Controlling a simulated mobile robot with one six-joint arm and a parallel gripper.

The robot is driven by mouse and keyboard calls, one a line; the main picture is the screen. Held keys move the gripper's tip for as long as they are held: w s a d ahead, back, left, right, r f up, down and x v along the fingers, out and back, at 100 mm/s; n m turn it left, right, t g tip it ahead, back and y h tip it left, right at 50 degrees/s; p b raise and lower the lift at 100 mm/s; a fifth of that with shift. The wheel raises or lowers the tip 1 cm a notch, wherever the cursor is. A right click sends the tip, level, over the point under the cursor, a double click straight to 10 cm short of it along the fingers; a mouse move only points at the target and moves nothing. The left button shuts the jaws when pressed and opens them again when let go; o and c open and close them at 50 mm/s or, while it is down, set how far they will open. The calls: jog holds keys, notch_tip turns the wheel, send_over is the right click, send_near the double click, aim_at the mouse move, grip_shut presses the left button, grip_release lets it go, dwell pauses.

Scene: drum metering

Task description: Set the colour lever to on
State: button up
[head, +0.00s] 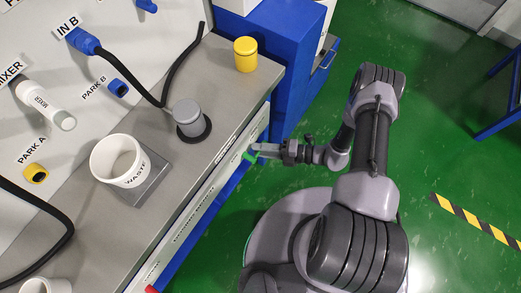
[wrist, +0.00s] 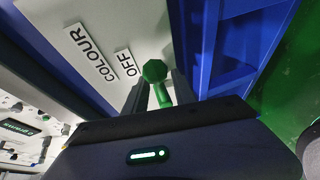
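The colour lever has a green faceted knob and a short green stem (wrist: 155,72). In the wrist view it sits beside the OFF label (wrist: 125,63), with the COLOUR label (wrist: 91,52) further left. The two fingers of my gripper (wrist: 160,92) stand on either side of the stem. Whether they press on it or leave a small gap is not clear. In the head view my gripper (head: 259,151) is at the cabinet's front face, and a bit of the green lever (head: 249,156) shows by its tips. No ON label is visible in the wrist view.
A grey worktop (head: 150,215) above the panel carries a white WASTE cup (head: 118,160), a grey capped post (head: 188,118) and a yellow cylinder (head: 245,54). Open green floor (head: 440,150) lies to the right.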

jog(key=shift+a, duration=0.1)
grip_shut()
jog(key=shift+w+r, duration=0.1)
jog(key=shift+w, duration=0.15)
dwell(1.2)
